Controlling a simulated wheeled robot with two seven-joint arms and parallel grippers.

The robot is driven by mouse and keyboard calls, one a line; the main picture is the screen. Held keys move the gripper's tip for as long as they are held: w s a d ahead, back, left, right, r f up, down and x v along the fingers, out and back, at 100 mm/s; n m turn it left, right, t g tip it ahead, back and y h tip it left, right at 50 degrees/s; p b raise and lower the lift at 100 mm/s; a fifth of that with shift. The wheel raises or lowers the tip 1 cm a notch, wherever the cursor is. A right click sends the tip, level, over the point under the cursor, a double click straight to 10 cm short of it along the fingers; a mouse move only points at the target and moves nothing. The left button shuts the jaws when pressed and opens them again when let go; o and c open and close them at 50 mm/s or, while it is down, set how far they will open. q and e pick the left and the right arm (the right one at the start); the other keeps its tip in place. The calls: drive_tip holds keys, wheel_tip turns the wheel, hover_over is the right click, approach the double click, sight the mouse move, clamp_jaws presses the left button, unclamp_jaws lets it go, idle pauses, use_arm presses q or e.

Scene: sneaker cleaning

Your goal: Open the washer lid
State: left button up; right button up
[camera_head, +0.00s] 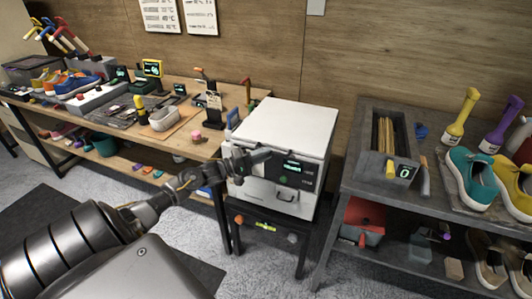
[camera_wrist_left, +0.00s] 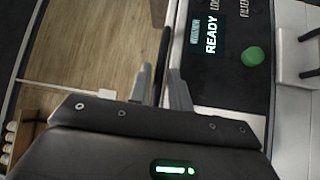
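The washer (camera_head: 276,192) is a white box on a dark stand, with a dark front panel and a lit display that reads READY in the left wrist view (camera_wrist_left: 209,35). Its white lid (camera_head: 290,122) lies flat and looks shut. My left gripper (camera_head: 262,157) is at the lid's front left edge, above the panel. In the left wrist view its two fingers (camera_wrist_left: 160,75) stand apart, with a dark bar (camera_wrist_left: 164,48) between them beside the lid's white edge. I cannot tell whether they touch the bar. My right gripper is not in view.
A wooden workbench (camera_head: 190,85) with shoes and tools stands at the left. A grey shelf (camera_head: 400,205) with a bin, brushes and sneakers stands at the right. A wooden wall (camera_head: 270,50) is behind the washer. The space above the lid is clear.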

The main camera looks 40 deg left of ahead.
use_arm(q)
drive_tip(key=shift+w+d, duration=0.25)
drive_tip(key=shift+w, duration=0.2)
drive_tip(key=shift+r, duration=0.1)
clamp_jaws()
